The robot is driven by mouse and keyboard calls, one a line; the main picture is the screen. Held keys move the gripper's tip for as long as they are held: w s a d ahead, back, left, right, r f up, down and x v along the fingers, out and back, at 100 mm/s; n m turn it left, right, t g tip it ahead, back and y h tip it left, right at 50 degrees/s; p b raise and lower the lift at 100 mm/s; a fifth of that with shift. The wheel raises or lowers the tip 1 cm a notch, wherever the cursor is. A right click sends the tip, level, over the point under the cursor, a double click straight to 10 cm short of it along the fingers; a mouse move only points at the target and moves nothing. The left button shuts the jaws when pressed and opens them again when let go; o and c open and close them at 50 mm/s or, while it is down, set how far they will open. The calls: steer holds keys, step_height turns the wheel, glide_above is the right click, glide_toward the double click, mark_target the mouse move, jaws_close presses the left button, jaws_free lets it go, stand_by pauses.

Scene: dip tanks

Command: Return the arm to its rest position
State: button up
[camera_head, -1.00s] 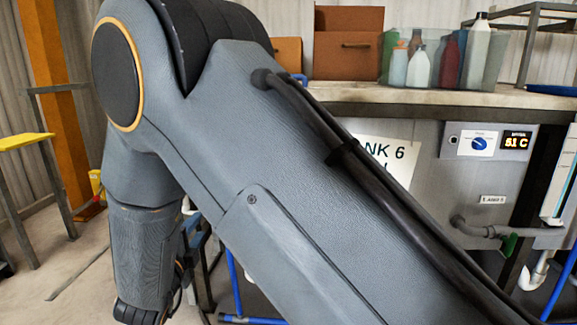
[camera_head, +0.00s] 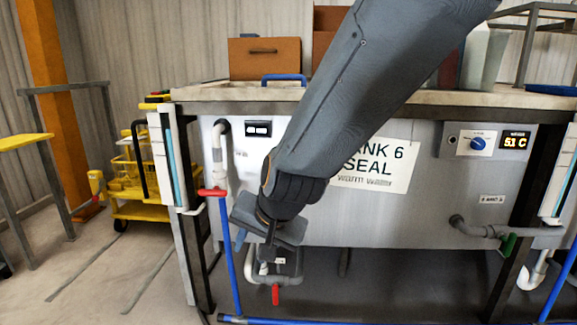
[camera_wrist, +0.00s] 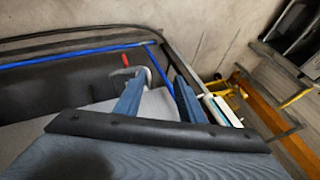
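My arm reaches down from the top right of the head view, in front of the grey tank (camera_head: 400,222) with its "TANK 6 SEAL" sign (camera_head: 392,165). The arm hides part of the sign. My gripper (camera_head: 256,240) points downward at the lower left part of the tank front, near the blue upright pipe. Whether it touches anything there cannot be told. In the wrist view my gripper (camera_wrist: 158,95) has its two blue fingers apart, with nothing held between them.
A red-handled valve (camera_head: 275,294) hangs below the tank, close to my gripper. A yellow cart (camera_head: 135,208) stands to the left. Brown boxes (camera_head: 262,60) and bottles stand on the ledge behind. A temperature panel (camera_head: 490,141) is at right. The floor at left is mostly clear.

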steer(key=s+d+n+g+h, duration=0.3)
steer(key=s+d+n+g, duration=0.25)
steer(key=s+d, duration=1.25)
steer(key=d+r+m+h+p, duration=0.1)
steer(key=d+r+m+p, duration=0.2)
steer(key=d+r+p, duration=0.5)
step_height(320, 180, up, 3)
steer(key=p, duration=1)
steer(key=shift+d+p, duration=0.3)
steer(key=shift+d, duration=0.05)
steer(key=shift+f, duration=0.15)
steer(key=shift+c, duration=0.6)
stand_by(0.5)
